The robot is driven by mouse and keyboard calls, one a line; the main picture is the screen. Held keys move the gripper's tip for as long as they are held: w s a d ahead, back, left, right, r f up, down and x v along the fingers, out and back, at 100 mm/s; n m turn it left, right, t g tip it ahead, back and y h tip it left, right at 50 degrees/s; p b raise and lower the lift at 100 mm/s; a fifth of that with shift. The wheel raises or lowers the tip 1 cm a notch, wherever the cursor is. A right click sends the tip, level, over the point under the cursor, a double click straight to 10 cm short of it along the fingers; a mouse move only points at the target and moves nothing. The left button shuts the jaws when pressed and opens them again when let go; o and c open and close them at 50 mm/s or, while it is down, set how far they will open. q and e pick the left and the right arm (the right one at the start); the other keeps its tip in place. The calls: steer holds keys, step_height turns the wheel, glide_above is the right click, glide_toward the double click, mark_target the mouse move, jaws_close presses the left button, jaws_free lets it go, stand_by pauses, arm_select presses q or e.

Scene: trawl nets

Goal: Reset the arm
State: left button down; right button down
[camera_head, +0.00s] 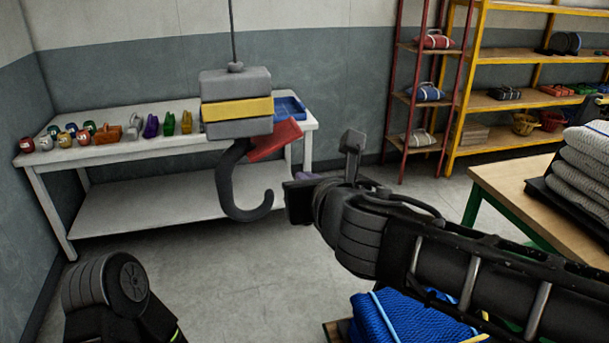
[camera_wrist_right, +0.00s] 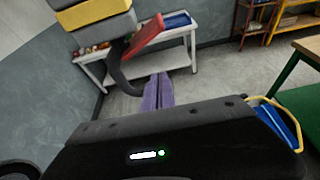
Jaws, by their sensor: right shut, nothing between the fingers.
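My right arm reaches in from the right, and my right gripper (camera_head: 305,176) is beside the hanging hook (camera_head: 243,190) in the head view. In the wrist view the purple fingers of this gripper (camera_wrist_right: 158,92) are together and empty. They are close to the hook in the picture; whether they touch it I cannot tell. The hook hangs under a grey and yellow block (camera_head: 236,104) on a cable, with a red latch (camera_head: 274,140) tilted out to the right. Part of my left arm shows at the lower left; its gripper is out of view.
A white table (camera_head: 170,155) at the back wall holds several coloured items and a blue tray (camera_head: 290,108). A bundle of blue net (camera_head: 405,318) lies below my right arm. A wooden-topped table (camera_head: 500,185) with stacked grey bundles (camera_head: 585,165) stands right. Red and yellow shelves are behind.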

stand_by(0.4)
steer(key=s+a+f+m+g+y, duration=0.3)
steer(key=a+f+m, duration=0.25)
steer(key=m, duration=0.25)
step_height(320, 180, down, 21)
steer(key=s+m+g, duration=0.1)
steer(key=m+g, duration=0.3)
steer(key=m, duration=1.1)
steer(key=s+d+f+m+g+h, duration=0.1)
steer(key=s+d+f+m, duration=0.15)
steer(key=f+m, duration=0.5)
steer(key=s+d+f+m+g, duration=0.15)
steer(key=d+f+m, duration=0.3)
steer(key=f, duration=0.65)
steer(key=s+d+f+m+g+h, duration=0.1)
steer(key=s+d+f+m, duration=0.2)
steer(key=s+f, duration=0.4)
steer(key=s+d+f+m+g+h, duration=0.1)
steer(key=s+d+f+m+g, duration=0.1)
steer(key=s+d+f, duration=0.3)
steer(key=s+f+m, duration=0.1)
steer(key=s+f, duration=0.1)
steer(key=s, duration=0.2)
steer(key=shift+s+f, duration=0.15)
steer(key=shift+f, duration=0.25)
